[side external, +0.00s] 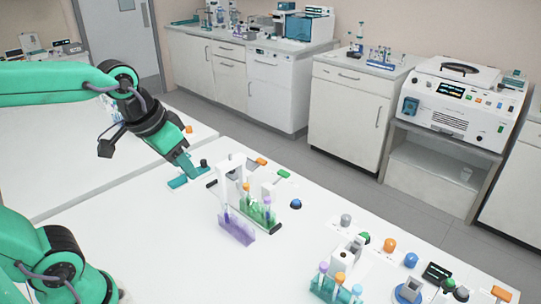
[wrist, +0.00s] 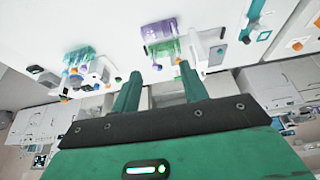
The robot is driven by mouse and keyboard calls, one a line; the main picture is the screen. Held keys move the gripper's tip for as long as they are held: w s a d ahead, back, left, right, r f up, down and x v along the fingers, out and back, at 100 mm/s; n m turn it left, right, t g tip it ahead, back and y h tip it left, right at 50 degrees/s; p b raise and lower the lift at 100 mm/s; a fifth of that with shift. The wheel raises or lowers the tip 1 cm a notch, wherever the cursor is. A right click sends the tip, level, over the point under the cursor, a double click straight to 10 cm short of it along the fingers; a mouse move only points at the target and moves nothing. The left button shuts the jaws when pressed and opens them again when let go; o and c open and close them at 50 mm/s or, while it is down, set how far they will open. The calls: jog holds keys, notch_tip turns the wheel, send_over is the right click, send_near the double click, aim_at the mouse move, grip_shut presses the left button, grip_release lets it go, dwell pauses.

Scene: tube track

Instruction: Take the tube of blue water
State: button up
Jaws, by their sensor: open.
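My gripper (side external: 189,175) is open and empty, over the left part of the white table, to the left of the racks. Its two green fingers are spread in the wrist view (wrist: 160,68). A purple rack (side external: 238,229) and a green rack (side external: 262,214) stand side by side; they also show in the wrist view as purple (wrist: 160,29) and green (wrist: 163,48). Capped tubes stand in the green rack. A teal rack (side external: 324,291) with several capped tubes stands at the front right, also in the wrist view (wrist: 78,54). The water colours are too small to tell.
A white device (side external: 231,175) rises directly behind the purple rack. Coloured knobs (side external: 389,245) and small devices line the table's right edge. Cabinets (side external: 345,108) and a white machine (side external: 463,105) stand beyond. The table (side external: 190,250) in front is clear.

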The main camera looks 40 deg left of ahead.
jog(key=w+d+f+g, duration=0.2)
jog(key=w+f, duration=0.1)
jog(key=w, duration=0.7)
jog(key=g, duration=0.3)
send_over(268, 198)
jog(key=shift+m, duration=0.4)
jog(key=f, duration=0.8)
jog(key=shift+s, duration=0.2)
jog(key=shift+w+f, duration=0.3)
jog(key=shift+f, duration=0.1)
jog(key=shift+s+f, duration=0.2)
jog(key=shift+f, duration=3.7)
jog(key=c, duration=0.9)
